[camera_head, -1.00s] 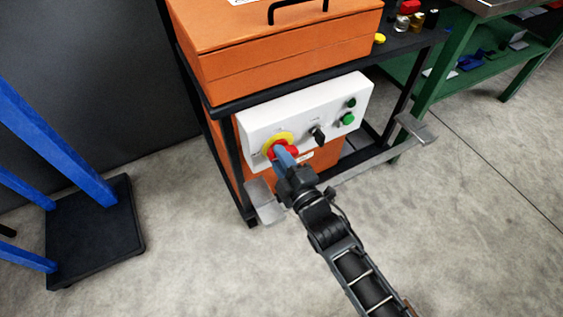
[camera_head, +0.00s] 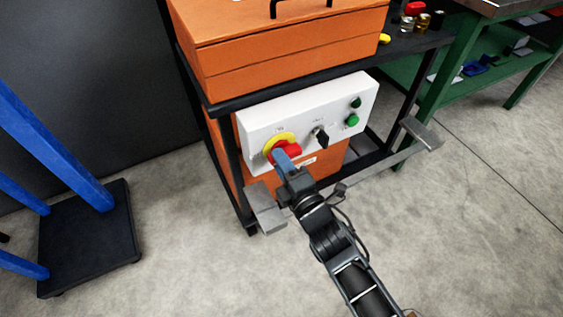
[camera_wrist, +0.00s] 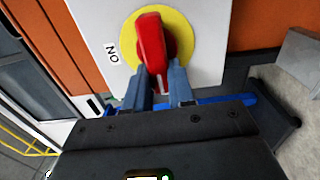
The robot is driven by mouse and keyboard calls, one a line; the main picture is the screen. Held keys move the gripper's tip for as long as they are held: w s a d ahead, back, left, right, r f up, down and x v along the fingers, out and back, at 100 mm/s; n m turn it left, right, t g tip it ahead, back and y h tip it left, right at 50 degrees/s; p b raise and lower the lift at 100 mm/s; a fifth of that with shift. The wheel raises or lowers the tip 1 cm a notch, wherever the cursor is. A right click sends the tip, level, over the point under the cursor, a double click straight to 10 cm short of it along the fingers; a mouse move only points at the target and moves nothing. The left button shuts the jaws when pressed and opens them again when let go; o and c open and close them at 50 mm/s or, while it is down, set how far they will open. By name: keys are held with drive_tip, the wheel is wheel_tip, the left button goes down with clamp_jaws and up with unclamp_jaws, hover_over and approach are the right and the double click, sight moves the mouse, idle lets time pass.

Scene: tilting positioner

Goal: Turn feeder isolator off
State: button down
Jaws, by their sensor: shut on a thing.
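The feeder isolator is a red rotary handle (camera_head: 293,149) on a yellow round plate (camera_head: 270,142), at the left of a white control panel (camera_head: 262,118). In the wrist view the red handle (camera_wrist: 151,42) stands nearly upright on the yellow plate (camera_wrist: 183,33). An "ON" label (camera_wrist: 112,53) shows to the left of the plate there. My gripper (camera_head: 281,158) reaches the handle from the front. Its two blue-grey fingers (camera_wrist: 160,77) are shut on the handle's near end, one on each side. The fingers hide part of the handle and plate.
A black selector knob (camera_head: 321,137) and green buttons (camera_head: 352,120) sit right of the handle. An orange box (camera_head: 285,50) stands above the panel. A grey foot bar (camera_head: 265,208) lies low by my gripper. A blue frame (camera_head: 50,130) stands left on open floor.

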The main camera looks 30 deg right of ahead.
drive_tip(key=shift+w+a+r, duration=0.1)
drive_tip(key=shift+w+r, duration=0.05)
drive_tip(key=c, duration=1)
unclamp_jaws()
drive_tip(key=shift+o, duration=0.2)
drive_tip(key=s, duration=0.8)
